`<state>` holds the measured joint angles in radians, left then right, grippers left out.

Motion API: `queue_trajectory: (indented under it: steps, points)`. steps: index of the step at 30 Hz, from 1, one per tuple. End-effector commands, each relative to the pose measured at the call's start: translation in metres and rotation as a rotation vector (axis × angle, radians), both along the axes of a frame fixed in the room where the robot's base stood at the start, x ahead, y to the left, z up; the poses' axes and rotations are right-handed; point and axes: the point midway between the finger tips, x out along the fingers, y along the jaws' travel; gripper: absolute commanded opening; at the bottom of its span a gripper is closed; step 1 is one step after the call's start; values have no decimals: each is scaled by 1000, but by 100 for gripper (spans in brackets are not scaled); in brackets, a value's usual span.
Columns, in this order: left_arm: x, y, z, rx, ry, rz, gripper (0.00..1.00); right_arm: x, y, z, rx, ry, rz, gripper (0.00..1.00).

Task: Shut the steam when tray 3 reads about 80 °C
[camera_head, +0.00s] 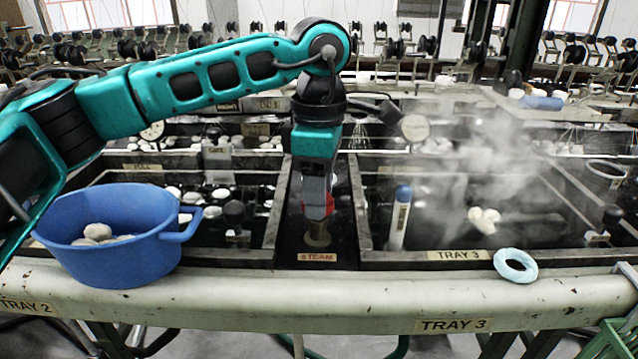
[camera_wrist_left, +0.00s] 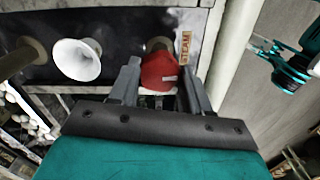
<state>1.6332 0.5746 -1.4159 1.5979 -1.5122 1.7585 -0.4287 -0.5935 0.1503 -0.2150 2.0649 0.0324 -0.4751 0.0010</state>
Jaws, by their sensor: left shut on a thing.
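My left gripper (camera_head: 318,208) reaches down into the dark channel between the two basins, above the STEAM label (camera_head: 318,257). In the left wrist view its fingers (camera_wrist_left: 160,85) are shut on a red valve handle (camera_wrist_left: 160,70) beside the STEAM label (camera_wrist_left: 186,48). Tray 3 (camera_head: 420,257) is the basin on the right, with dark water and white steam (camera_head: 480,165) over it. A blue-capped thermometer (camera_head: 399,222) stands upright at its left; its reading is too small to tell. My right gripper is not discernible.
A blue tub (camera_head: 110,255) with pale cocoons stands at the front left. A light-blue ring (camera_head: 515,265) lies on the front ledge (camera_head: 360,300). Cocoons (camera_head: 485,220) float in tray 3. In the left wrist view a white funnel-shaped part (camera_wrist_left: 77,60) is left of the handle.

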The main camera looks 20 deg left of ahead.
Motion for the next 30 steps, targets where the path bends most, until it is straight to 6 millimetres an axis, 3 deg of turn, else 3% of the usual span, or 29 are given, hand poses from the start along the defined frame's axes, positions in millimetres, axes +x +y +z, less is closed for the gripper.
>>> queue_trajectory:
  steps: [9, 23, 24, 30]
  points:
    - [0, 0, 1, -1, -2, -96, 17, 0, 0, 4, 0, -1, 0, 73]
    - [0, 0, 1, -1, -3, -110, 17, 0, 0, 4, 0, -1, 0, 73]
    - [0, 0, 1, -1, -3, -110, 51, 0, 0, 4, 0, -1, 0, 73]
    - [0, 0, 1, -1, -2, -108, 70, 0, 0, 4, 0, -2, 0, 73]
